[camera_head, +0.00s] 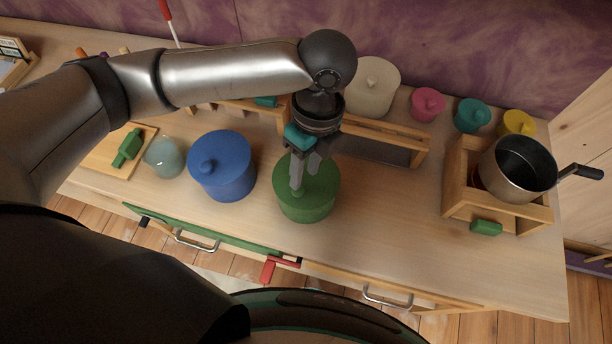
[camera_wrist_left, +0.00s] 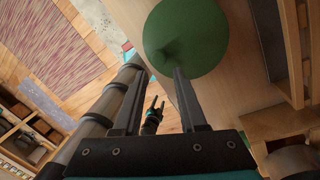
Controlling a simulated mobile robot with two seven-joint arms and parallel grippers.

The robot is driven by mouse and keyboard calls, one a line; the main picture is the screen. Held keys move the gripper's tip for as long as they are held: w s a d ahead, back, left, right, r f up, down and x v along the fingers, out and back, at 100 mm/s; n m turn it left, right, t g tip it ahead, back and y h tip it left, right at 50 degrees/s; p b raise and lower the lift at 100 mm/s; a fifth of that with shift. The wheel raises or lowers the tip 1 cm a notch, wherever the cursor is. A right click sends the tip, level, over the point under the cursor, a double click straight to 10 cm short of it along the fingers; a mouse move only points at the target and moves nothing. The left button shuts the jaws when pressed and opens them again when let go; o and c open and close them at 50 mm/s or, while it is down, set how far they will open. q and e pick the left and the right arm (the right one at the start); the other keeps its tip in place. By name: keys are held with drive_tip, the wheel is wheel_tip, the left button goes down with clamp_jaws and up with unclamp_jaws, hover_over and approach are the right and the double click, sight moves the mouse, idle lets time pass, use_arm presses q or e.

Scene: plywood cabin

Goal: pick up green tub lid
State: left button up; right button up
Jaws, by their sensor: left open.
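The green tub (camera_head: 307,212) stands on the worktop in the middle of the head view, with its round green lid (camera_head: 325,188) on top. My left gripper (camera_head: 303,178) points down over the lid, its two fingers apart and empty. In the left wrist view the lid (camera_wrist_left: 200,38) is at the top, with a dark knob (camera_wrist_left: 171,50) close to the tip of the right-hand finger. I cannot tell whether they touch. In the head view the fingers hide the knob. A small dark shape with a teal band (camera_wrist_left: 153,117) may be my right gripper; its jaws are unclear.
A blue lidded tub (camera_head: 222,170) and a glassy teal jar (camera_head: 164,158) stand to the left. A wooden rack (camera_head: 385,138) runs behind the green tub. A metal pot (camera_head: 517,170) sits on a wooden crate (camera_head: 461,190) at right. Worktop between tub and crate is clear.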

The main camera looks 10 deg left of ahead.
sight(300, 190)
use_arm(q)
drive_tip(key=shift+s+a+f, duration=0.1)
drive_tip(key=shift+a+f, duration=0.05)
drive_tip(key=shift+f, duration=0.85)
drive_tip(key=shift+s+a+f, duration=0.1)
drive_tip(key=shift+s+f, duration=0.05)
drive_tip(key=shift+f, duration=0.85)
drive_tip(key=shift+s+a+f, duration=0.1)
drive_tip(key=shift+a+f, duration=0.05)
drive_tip(key=shift+f, duration=0.85)
drive_tip(key=shift+c, duration=0.3)
clamp_jaws()
